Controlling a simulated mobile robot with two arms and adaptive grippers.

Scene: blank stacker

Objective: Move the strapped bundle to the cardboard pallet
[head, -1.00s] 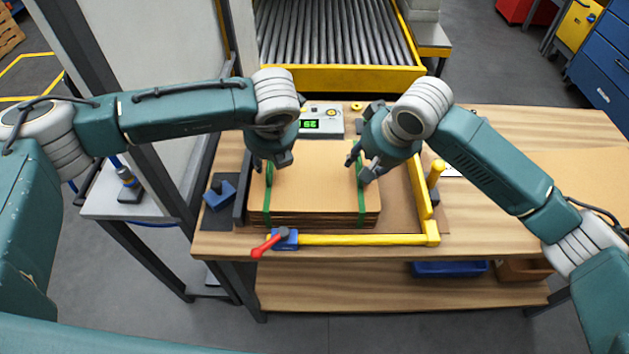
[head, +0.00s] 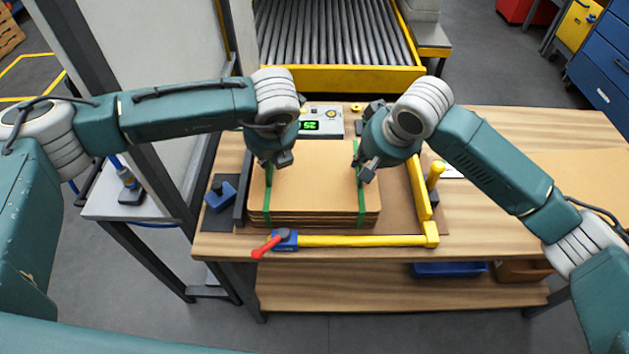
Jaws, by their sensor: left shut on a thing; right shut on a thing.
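The strapped bundle (head: 314,200) is a stack of flat brown cardboard sheets with a green strap near each side. It sits on the wooden workbench inside a yellow-edged stacking frame (head: 360,240). My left gripper (head: 268,172) is shut on the left green strap (head: 267,205) at the bundle's far part. My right gripper (head: 360,172) is shut on the right green strap (head: 361,205). The fingertips are partly hidden by the gripper bodies. I cannot clearly make out the cardboard pallet; a flat brown sheet (head: 585,180) lies at the bench's right.
A counter with a green display (head: 320,122) stands behind the bundle. A roller conveyor (head: 335,35) lies beyond. The bench right of the frame is mostly clear.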

